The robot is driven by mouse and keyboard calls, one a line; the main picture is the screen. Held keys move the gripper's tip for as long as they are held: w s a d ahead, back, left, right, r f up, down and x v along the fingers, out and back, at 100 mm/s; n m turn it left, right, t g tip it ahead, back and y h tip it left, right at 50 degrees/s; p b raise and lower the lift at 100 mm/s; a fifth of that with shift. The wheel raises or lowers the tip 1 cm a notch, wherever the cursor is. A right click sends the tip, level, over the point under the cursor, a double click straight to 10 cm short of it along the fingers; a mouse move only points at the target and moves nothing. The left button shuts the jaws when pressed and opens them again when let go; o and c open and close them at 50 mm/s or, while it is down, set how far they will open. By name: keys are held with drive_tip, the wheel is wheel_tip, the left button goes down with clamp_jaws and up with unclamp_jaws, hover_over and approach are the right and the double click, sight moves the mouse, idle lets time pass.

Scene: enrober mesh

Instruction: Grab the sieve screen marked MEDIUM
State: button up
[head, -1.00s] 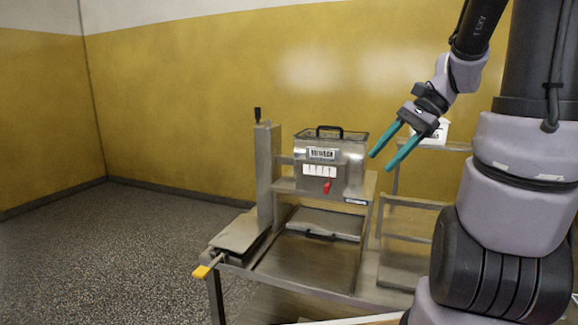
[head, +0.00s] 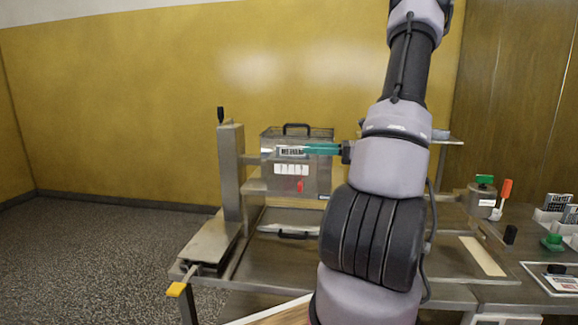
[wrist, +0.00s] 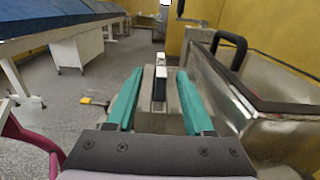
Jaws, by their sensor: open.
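A dark-framed white label plate (head: 290,151), apparently reading MEDIUM, is on the front of a metal box (head: 318,178) on the machine. I cannot see how much of a sieve screen lies behind it. My gripper (head: 308,149) reaches in from the right, level with the plate, its teal fingers covering the plate's right side. In the wrist view, my gripper (wrist: 159,74) is open, its two fingers apart. A narrow black-and-white piece (wrist: 160,78), probably the label plate edge-on, shows between them. I cannot tell whether either finger touches it.
The box has a black top handle (head: 297,127) and a red lever (head: 300,186). It stands close to my right finger in the wrist view. A metal post (head: 231,172) rises left of it. Labelled cards (head: 557,201) and a green knob (head: 485,180) lie right. Floor is free left.

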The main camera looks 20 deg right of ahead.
sight(293, 147)
drive_tip(key=x, duration=0.6)
drive_tip(key=shift+w+a, duration=0.15)
drive_tip(key=shift+w, duration=0.05)
clamp_jaws()
idle(1.3)
